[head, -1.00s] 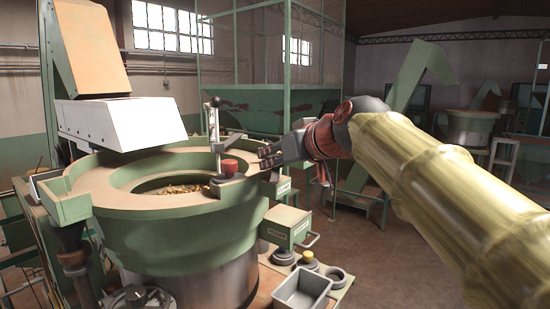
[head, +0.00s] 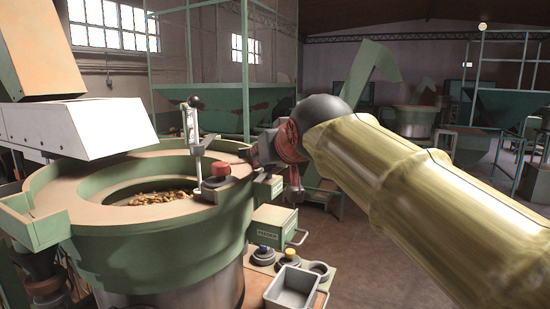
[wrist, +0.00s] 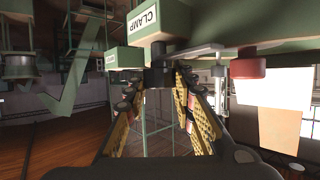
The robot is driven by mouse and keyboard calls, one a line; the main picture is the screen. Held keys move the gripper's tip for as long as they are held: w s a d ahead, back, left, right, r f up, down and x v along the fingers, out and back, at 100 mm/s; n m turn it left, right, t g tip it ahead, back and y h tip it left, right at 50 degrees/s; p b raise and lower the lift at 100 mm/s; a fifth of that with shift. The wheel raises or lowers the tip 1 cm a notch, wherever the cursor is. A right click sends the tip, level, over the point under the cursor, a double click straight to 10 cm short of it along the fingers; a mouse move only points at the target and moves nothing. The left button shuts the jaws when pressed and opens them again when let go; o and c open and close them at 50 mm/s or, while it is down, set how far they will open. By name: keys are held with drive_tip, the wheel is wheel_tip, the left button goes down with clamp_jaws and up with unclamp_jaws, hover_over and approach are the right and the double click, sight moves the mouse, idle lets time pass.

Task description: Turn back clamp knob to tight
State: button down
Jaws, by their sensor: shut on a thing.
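The back clamp knob (wrist: 158,74) is a small dark knob beside a green block with a white CLAMP label (wrist: 146,20) in the wrist view. My gripper (wrist: 157,80) has one finger on each side of the knob and is shut on it. In the head view my gripper (head: 250,153) is at the right rim of the green hopper bowl (head: 150,232), partly hidden by my wrist. The knob cannot be made out there. The knob's turn position cannot be read.
A red knob (head: 221,170) and an upright lever with a black ball (head: 194,103) stand on the rim near my gripper. A green feeder box (head: 280,226) and a grey tray (head: 291,287) are below. The bowl holds nuts (head: 158,198). Open floor lies to the right.

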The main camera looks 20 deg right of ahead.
drive_tip(key=shift+a+f+m+h+b, duration=0.1)
drive_tip(key=shift+a+m+h+b, duration=0.05)
drive_tip(key=shift+m+h+b, duration=0.7)
drive_tip(key=m+g+h+b, duration=0.1)
drive_tip(key=m+h+b, duration=0.2)
drive_tip(key=h, duration=0.1)
drive_tip(key=shift+m+h, duration=0.25)
drive_tip(key=shift+m, duration=0.1)
drive_tip(key=m+g+h, duration=0.2)
drive_tip(key=m+h, duration=0.1)
drive_tip(key=shift+g, duration=0.3)
drive_tip(key=shift+d+m+g+h+p, duration=0.2)
drive_tip(key=shift+m+g+h+p, duration=0.3)
drive_tip(key=shift+m+g+h, duration=0.75)
drive_tip(key=shift+m, duration=0.35)
drive_tip(key=c, duration=1.5)
unclamp_jaws()
drive_tip(key=shift+o, duration=0.2)
drive_tip(key=shift+s, duration=0.1)
drive_tip(key=v, duration=1.2)
